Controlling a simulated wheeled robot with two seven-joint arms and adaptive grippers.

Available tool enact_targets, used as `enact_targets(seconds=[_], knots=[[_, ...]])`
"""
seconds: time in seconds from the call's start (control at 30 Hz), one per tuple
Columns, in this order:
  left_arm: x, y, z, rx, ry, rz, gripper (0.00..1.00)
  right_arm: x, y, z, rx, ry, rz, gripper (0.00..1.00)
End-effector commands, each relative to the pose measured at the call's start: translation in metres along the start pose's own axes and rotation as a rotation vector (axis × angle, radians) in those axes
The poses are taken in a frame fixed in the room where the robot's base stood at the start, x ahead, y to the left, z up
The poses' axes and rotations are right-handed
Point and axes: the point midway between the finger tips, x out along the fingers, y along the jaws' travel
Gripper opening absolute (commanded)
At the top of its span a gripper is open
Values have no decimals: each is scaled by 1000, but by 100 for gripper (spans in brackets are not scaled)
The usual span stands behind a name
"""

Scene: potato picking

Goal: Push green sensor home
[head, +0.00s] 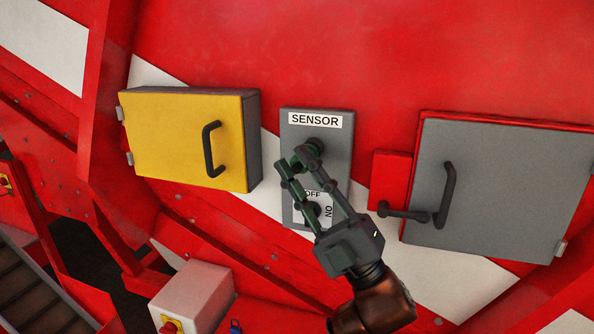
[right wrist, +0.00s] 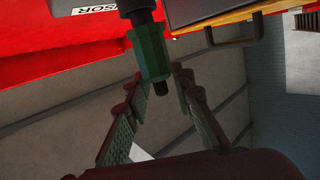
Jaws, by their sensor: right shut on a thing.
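The green sensor (head: 312,153) sits at the upper part of a grey panel (head: 340,155) labelled SENSOR; its far end is in a dark round mount. My right gripper (head: 292,160) reaches up from the lower right and is shut on the sensor. In the right wrist view the green sensor (right wrist: 154,52) lies between the fingertips of the right gripper (right wrist: 158,75), with a dark stub showing at its near end. The fingers partly cover the sensor and the OFF/ON switch (head: 312,212) below. My left gripper is not in view.
A yellow box (head: 175,135) with a black handle is left of the panel. A grey door (head: 510,180) with a handle and a red block (head: 388,175) with a dark lever are to the right. A white box (head: 195,290) with a red button stands lower left.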

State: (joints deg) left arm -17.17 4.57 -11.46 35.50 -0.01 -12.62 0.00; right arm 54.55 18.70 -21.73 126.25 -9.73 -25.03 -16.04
Motion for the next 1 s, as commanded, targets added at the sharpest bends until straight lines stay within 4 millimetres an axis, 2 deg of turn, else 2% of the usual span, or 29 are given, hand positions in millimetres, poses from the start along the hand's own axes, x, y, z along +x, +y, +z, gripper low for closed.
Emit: enact_targets(seconds=[0.5, 0.9, 0.93, 1.0], knots=[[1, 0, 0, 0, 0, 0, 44, 2, 0, 12, -2, 0, 0, 0], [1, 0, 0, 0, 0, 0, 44, 3, 0, 14, -2, 0, 0, 0], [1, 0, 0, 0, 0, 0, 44, 3, 0, 14, -2, 0, 0, 24], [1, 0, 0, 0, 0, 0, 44, 3, 0, 14, -2, 0, 0, 28]])
